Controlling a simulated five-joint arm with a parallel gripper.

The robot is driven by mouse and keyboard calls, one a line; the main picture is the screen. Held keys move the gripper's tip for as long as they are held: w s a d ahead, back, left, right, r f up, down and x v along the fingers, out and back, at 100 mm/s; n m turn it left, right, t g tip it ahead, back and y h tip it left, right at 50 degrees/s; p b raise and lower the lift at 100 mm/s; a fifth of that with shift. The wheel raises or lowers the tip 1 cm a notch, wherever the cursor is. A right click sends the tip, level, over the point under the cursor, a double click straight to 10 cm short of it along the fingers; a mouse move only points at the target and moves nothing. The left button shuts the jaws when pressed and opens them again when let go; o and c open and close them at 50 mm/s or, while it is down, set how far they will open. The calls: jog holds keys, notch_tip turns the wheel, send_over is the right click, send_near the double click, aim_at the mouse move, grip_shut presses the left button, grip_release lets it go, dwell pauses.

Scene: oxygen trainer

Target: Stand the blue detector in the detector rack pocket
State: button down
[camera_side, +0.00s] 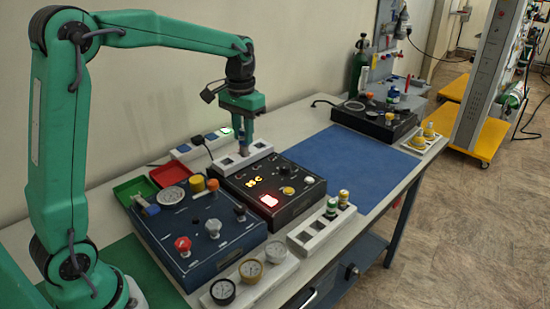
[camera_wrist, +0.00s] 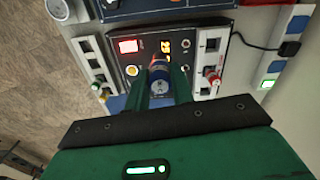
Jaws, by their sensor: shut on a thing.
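My gripper (camera_wrist: 160,90) is shut on the blue detector (camera_wrist: 159,72), which shows between the two green fingers in the wrist view. In the side view my gripper (camera_side: 243,136) points down near the white rack at the back (camera_side: 262,148); the detector there is mostly hidden. That rack (camera_wrist: 211,34) has dark square pockets, and a red-and-white piece (camera_wrist: 212,74) stands in it. A second white rack (camera_side: 303,243) at the front holds a green-banded piece (camera_side: 331,208) and a yellow-capped piece (camera_side: 343,199). I cannot tell which rack is the detector rack.
A black panel with lit displays (camera_side: 300,205) lies between the racks. A dark blue panel with knobs (camera_side: 185,260) and a row of gauges (camera_side: 252,270) stand nearer. Red (camera_side: 167,174) and green (camera_side: 128,188) trays are at the left.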

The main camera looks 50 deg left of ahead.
jog(key=shift+w+d+f, duration=0.15)
jog(key=shift+d+f, duration=0.1)
jog(key=shift+d, duration=0.35)
jog(key=d+f, duration=0.4)
jog(key=d, duration=0.5)
jog(key=d+f, duration=0.4)
jog(key=d, duration=0.6)
jog(key=shift+w+d, duration=0.15)
jog(key=shift+d, duration=0.15)
jog(key=shift+f, duration=0.15)
jog(key=shift+f, duration=2.4)
jog(key=shift+f, duration=1.65)
jog(key=c, duration=1.1)
grip_release()
